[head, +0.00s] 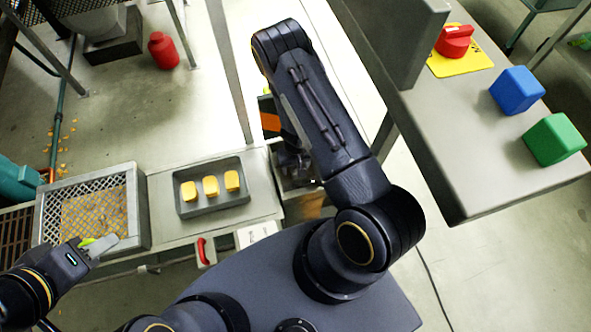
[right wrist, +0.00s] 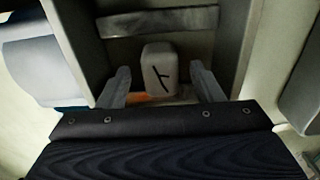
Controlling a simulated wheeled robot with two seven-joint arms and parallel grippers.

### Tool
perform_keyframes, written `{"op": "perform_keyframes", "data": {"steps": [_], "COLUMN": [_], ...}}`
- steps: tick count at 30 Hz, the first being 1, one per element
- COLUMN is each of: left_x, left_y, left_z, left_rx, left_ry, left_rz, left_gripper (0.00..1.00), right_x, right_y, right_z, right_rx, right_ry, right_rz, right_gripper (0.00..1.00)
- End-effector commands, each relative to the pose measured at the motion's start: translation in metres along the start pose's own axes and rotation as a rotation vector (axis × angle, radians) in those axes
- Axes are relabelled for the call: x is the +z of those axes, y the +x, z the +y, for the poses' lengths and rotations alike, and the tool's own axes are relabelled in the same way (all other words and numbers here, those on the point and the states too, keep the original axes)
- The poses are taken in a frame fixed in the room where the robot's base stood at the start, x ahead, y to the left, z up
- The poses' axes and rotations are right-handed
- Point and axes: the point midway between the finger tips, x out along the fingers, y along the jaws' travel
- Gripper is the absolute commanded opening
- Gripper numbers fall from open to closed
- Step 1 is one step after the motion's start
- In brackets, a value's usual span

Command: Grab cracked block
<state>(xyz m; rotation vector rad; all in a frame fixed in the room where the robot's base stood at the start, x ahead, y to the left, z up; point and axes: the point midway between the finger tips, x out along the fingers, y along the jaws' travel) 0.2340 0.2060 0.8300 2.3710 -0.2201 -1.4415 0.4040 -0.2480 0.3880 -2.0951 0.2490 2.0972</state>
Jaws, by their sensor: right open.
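A pale block with a dark branching crack mark (right wrist: 160,70) stands in a grey recess in the right wrist view. My right gripper (right wrist: 163,88) is open, with one finger on each side of the block and a visible gap to each. In the head view my right arm covers this spot, so the block and right gripper are hidden there. My left gripper (head: 97,248) is at the lower left, over the near edge of the mesh tray, with something yellow-green by its fingers; its opening is unclear.
A grey tray (head: 214,208) holds three yellow blocks (head: 210,186). The mesh tray (head: 140,215) is left of it. A red handle (head: 203,251) is in front. Recess walls flank my right gripper.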

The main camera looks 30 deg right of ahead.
Motion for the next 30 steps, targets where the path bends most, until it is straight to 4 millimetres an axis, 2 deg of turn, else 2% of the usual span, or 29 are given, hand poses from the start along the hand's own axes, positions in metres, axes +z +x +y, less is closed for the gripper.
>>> {"op": "perform_keyframes", "data": {"steps": [3,11,22,30], "left_x": [0.0014,0.0012,0.0012,0.0007], "left_y": [0.0027,0.0024,0.0024,0.0014], "left_z": [-0.0012,-0.0011,-0.0011,-0.0006], "left_rx": [0.000,0.000,0.000,0.000], "left_ry": [0.000,0.000,0.000,0.000], "left_rz": [0.000,0.000,0.000,0.000], "left_gripper": [0.36,0.36,0.36,0.36], "right_x": [0.0002,-0.0003,-0.0002,-0.0004], "right_y": [0.0122,0.0131,0.0130,0.0093], "right_z": [-0.0006,-0.0008,-0.0008,-0.0009], "right_rx": [0.000,0.000,-0.001,-0.001], "right_ry": [0.000,-0.001,-0.001,-0.001], "right_rz": [0.000,0.001,0.001,0.001], "right_gripper": [0.60,0.60,0.12,0.11]}}
